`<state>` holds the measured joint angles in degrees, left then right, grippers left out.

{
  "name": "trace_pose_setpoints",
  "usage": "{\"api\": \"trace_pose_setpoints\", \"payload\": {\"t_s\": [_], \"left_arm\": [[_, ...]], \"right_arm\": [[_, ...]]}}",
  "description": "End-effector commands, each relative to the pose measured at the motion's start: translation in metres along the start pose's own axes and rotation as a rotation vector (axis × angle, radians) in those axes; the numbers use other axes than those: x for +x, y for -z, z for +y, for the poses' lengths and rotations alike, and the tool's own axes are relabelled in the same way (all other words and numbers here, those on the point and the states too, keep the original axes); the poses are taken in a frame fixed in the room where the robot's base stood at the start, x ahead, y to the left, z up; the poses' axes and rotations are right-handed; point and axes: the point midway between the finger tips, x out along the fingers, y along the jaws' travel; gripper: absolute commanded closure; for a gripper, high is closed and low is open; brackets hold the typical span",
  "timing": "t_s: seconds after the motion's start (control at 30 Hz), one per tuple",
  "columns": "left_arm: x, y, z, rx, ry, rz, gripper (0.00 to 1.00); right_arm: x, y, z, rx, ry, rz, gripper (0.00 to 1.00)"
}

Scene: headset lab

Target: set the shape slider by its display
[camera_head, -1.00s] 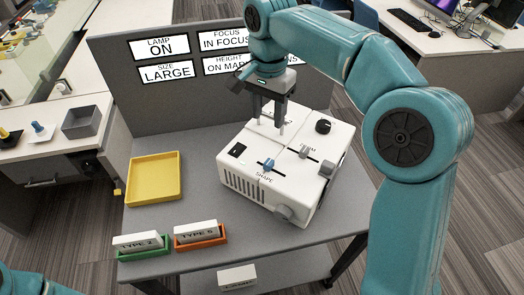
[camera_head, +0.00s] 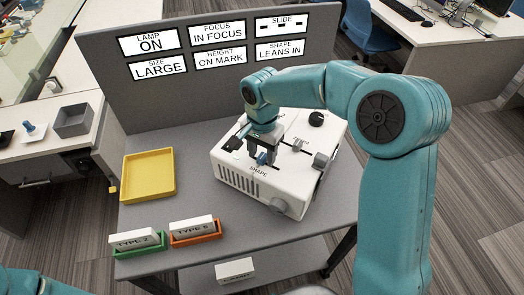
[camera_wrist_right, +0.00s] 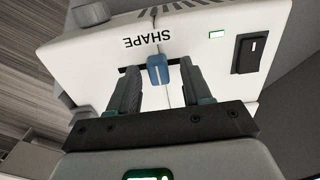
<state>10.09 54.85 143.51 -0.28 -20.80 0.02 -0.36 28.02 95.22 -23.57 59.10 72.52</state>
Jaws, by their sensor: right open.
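The shape slider's blue knob (camera_wrist_right: 158,70) shows in the right wrist view, near the SHAPE label on the white machine (camera_head: 232,162). My right gripper (camera_wrist_right: 158,82) is open, with one finger on each side of the knob and a gap showing on both sides. In the head view my right gripper (camera_head: 262,158) is low over the machine's front and partly covers the knob. The shape display (camera_head: 280,50) reads LEANS IN. My left gripper is out of view; only a bit of teal arm shows at the lower left.
Other displays read lamp ON, size LARGE, focus IN FOCUS and height ON MARK. A yellow tray (camera_head: 126,190) stands left of the machine. Green (camera_head: 142,250) and orange (camera_head: 196,238) holders with TYPE blocks sit at the front edge. A black dial (camera_head: 317,119) is on the machine.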

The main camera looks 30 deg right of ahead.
Motion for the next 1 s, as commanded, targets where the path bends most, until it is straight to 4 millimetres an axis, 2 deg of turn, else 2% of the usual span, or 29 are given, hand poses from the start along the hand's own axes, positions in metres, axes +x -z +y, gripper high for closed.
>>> {"api": "trace_pose_setpoints", "payload": {"t_s": [0.3,0.33,0.47,0.5,0.67,0.83,1.0], "left_arm": [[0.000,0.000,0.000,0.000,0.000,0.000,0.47],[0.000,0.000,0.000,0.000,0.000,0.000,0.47],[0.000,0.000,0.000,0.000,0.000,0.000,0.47],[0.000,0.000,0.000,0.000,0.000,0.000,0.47],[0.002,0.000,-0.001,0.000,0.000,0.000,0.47],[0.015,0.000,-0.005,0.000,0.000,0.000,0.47],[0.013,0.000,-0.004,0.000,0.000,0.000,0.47]], "right_arm": [[0.005,0.001,-0.001,0.000,0.000,-0.001,0.51],[0.005,0.001,-0.001,0.000,0.000,0.000,0.54],[0.004,0.001,-0.001,0.000,0.000,0.000,0.97],[0.004,0.001,-0.001,0.000,0.000,0.000,1.00],[0.005,0.001,0.001,0.001,0.000,0.001,1.00],[0.007,0.002,0.017,0.001,0.002,0.002,1.00],[0.004,0.001,0.018,-0.001,0.000,0.002,1.00]]}}
